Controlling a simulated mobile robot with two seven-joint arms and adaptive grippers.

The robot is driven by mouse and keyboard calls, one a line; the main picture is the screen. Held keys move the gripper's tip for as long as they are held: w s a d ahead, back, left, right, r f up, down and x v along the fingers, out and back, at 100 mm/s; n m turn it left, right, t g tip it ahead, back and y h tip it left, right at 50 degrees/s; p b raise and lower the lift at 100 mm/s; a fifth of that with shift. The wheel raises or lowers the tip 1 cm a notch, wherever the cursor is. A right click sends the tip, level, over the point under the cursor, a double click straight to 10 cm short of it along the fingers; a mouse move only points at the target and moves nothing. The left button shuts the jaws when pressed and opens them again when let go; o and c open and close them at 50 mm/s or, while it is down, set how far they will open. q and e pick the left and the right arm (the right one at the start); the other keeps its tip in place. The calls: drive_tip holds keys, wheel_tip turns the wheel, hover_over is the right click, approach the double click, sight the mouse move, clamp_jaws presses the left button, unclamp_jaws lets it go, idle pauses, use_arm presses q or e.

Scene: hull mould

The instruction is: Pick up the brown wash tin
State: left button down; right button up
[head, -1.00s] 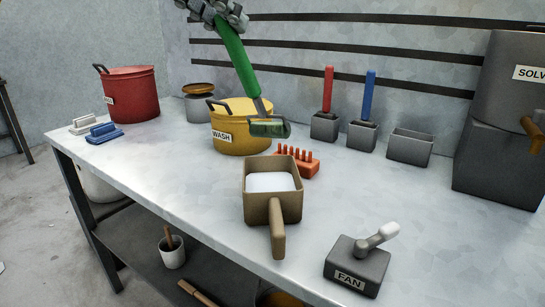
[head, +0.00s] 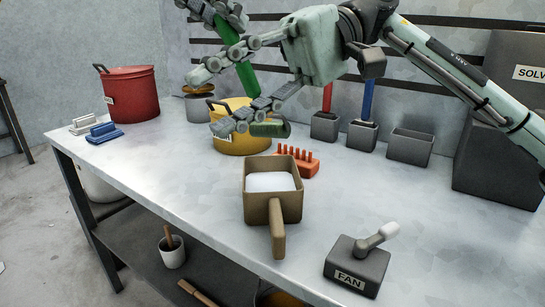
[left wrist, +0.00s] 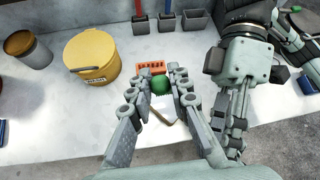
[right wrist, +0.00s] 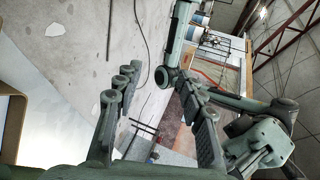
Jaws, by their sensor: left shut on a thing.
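The brown wash tin (head: 259,207) stands upright on the bench in the head view, with white contents and its handle toward the front edge. My right gripper (head: 208,103) is open and empty, fingers pointing left, above the yellow pot and up behind the tin. It also looks empty in the right wrist view (right wrist: 148,74).
The yellow WASH pot (head: 236,144) and an orange pegged block (head: 309,165) are behind the tin. The FAN lever box (head: 357,267) is at front right. Grey holders (head: 363,137) line the back. The bench is clear left and right of the tin.

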wheel_tip(320, 180, down, 6)
drive_tip(key=s+h, duration=0.3)
drive_tip(key=m+t+h, duration=0.5)
drive_tip(key=t+h, duration=0.2)
drive_tip(key=h, duration=0.1)
hover_over(277, 216)
drive_tip(key=f, duration=0.2)
drive_tip(key=shift+a+f, duration=0.3)
drive_tip(key=shift+w+d+f+h, duration=0.1)
drive_tip(key=shift+w+d+h, duration=0.05)
drive_tip(key=shift+d+h, duration=0.15)
drive_tip(key=shift+t, duration=0.3)
wheel_tip(277, 216, down, 5)
drive_tip(key=shift+w+f, duration=0.1)
drive_tip(key=shift+f, duration=0.05)
drive_tip(key=shift+s+f, duration=0.15)
drive_tip(key=shift+f, duration=1.45)
drive_tip(key=shift+s+f, duration=0.15)
drive_tip(key=shift+f, duration=1.4)
clamp_jaws()
